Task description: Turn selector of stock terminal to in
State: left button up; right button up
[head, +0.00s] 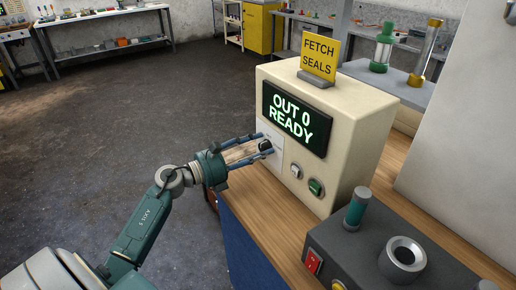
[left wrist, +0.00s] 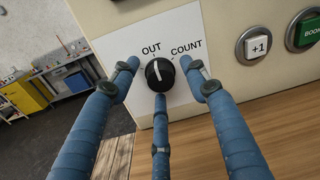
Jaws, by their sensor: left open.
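The cream stock terminal (head: 350,120) stands on a wooden bench, its lit screen (head: 296,118) reading "OUT 0 READY". Its black selector knob (left wrist: 159,74) sits on a white label plate in the left wrist view, with "OUT" above and "COUNT" to the upper right. The knob's white mark points up toward "OUT". No "IN" label is visible; a finger covers the plate's left part. My left gripper (head: 265,145) is at the terminal's front, its blue fingers open and spread around the knob. Contact with the knob cannot be told. My right gripper is not in view.
Beside the knob are a white "+1" button (left wrist: 258,45) and a green button (head: 315,187). A yellow "FETCH SEALS" sign (head: 319,55) stands on top. A dark grey box (head: 365,240) with a red switch sits close by on the bench (head: 262,215). Open floor lies left.

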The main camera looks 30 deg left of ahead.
pick_arm(q)
jog(key=c, duration=1.2)
jog(key=shift+o, duration=0.2)
jog(key=shift+n, duration=0.3)
jog(key=n+p, duration=0.2)
jog(key=n, duration=0.3)
jog(key=shift+r, duration=0.1)
jog(key=n+p, duration=0.2)
jog(key=n, duration=0.2)
jog(key=shift+a, duration=0.1)
jog(key=shift+n+t+p, duration=0.3)
jog(key=shift+n+p, duration=0.05)
jog(key=shift+n, duration=1.15)
